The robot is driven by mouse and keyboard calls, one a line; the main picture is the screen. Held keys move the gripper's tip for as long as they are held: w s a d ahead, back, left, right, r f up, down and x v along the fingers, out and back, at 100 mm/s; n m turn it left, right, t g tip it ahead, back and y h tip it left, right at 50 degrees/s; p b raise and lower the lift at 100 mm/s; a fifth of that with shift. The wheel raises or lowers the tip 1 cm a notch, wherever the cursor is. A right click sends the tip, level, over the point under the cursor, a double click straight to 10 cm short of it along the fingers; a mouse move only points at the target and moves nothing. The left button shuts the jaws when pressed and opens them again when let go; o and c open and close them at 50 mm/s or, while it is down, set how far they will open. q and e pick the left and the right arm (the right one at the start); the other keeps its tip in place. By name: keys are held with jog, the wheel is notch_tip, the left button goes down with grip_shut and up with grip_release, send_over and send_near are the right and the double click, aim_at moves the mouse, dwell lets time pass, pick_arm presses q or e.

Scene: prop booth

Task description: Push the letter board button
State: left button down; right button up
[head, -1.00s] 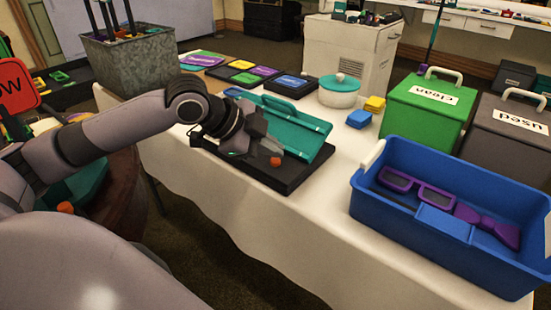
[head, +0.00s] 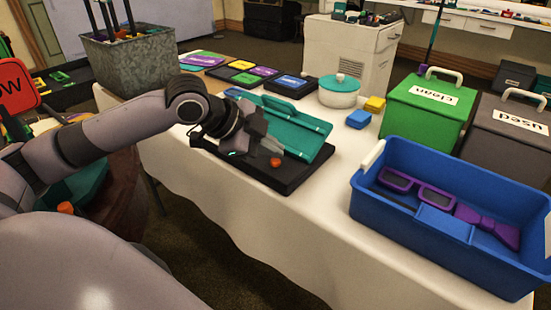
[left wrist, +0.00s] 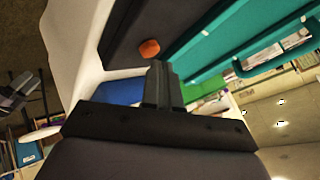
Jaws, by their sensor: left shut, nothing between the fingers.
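The letter board is a black base (head: 298,180) with a raised teal panel (head: 293,128), lying on the white table. An orange button (head: 276,161) sits on the base in front of the panel. It also shows in the left wrist view (left wrist: 149,48), just beyond my fingertips. My left gripper (head: 274,149) is shut and empty, low over the base and close to the button. In the left wrist view the shut fingers (left wrist: 158,68) point toward the button, with a small gap in the picture. I cannot tell whether they touch it. My right gripper is not in view.
A blue tray (head: 425,265) with purple props stands at the right. A green box (head: 422,120) marked "clean" and a grey box (head: 500,150) marked "used" are behind it. A teal-lidded white pot (head: 339,97) stands behind the board. Bare cloth lies right of the board.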

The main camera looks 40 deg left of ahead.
aim_at(271, 162)
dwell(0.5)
pick_arm(q)
jog(key=shift+f, duration=0.45)
jog(key=shift+r+p, duration=0.45)
jog(key=shift+p, duration=0.65)
notch_tip(271, 162, up, 6)
jog(key=p, duration=0.7)
